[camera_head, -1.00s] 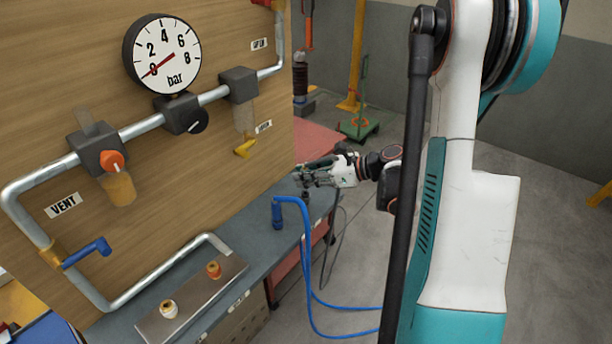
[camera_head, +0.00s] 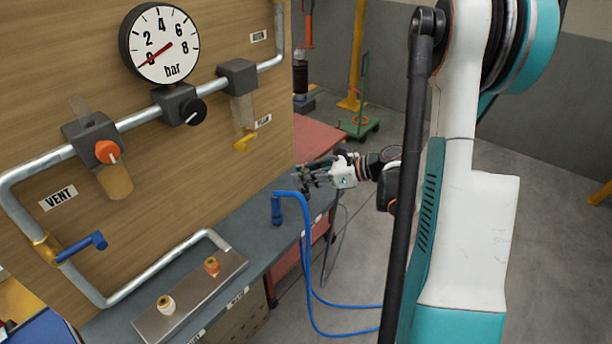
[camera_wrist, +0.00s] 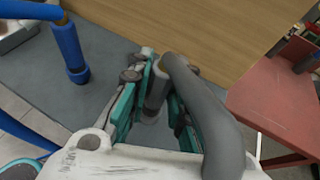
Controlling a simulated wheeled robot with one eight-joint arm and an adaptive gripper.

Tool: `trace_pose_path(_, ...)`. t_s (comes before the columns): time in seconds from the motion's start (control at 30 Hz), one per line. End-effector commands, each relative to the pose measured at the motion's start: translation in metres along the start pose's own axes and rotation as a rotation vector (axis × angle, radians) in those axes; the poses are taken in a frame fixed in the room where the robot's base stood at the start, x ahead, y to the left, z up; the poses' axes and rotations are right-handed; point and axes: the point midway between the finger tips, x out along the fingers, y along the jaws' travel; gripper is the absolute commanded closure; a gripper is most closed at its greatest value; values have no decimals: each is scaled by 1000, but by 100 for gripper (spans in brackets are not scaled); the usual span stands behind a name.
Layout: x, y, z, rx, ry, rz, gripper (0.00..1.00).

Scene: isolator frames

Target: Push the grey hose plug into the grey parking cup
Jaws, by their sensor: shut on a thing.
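In the wrist view, the grey hose plug (camera_wrist: 155,92) stands between the two fingers of my gripper (camera_wrist: 152,97), which is shut on it. A thick grey hose (camera_wrist: 205,100) bends from the plug's top toward the camera. A small grey rounded shape (camera_wrist: 150,117) shows at the plug's lower end; I cannot tell whether it is the grey parking cup or part of the plug, nor how deep anything is seated. In the head view, my gripper (camera_head: 312,177) is over the far end of the grey-blue bench, and the plug is too small to make out.
A blue hose plug (camera_head: 277,209) stands upright on the bench (camera_head: 262,238), its blue hose hanging off the edge. It also shows left of my gripper in the wrist view (camera_wrist: 70,48). The wooden panel (camera_head: 225,60) carries pipes and a gauge (camera_head: 160,43). A red table (camera_wrist: 275,100) stands beyond.

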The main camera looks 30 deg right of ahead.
Motion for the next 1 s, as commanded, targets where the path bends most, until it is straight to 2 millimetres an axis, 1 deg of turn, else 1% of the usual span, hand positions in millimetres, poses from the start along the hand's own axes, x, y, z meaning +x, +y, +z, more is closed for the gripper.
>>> trace_pose_path(0.4,4,0,-9,0,0,0,100)
trace_pose_path(0.77,4,0,-9,0,1,0,100)
trace_pose_path(0.8,4,0,-9,0,1,0,78)
trace_pose_path(0.9,4,0,-9,0,1,0,57)
trace_pose_path(1.0,4,0,-9,0,0,0,57)
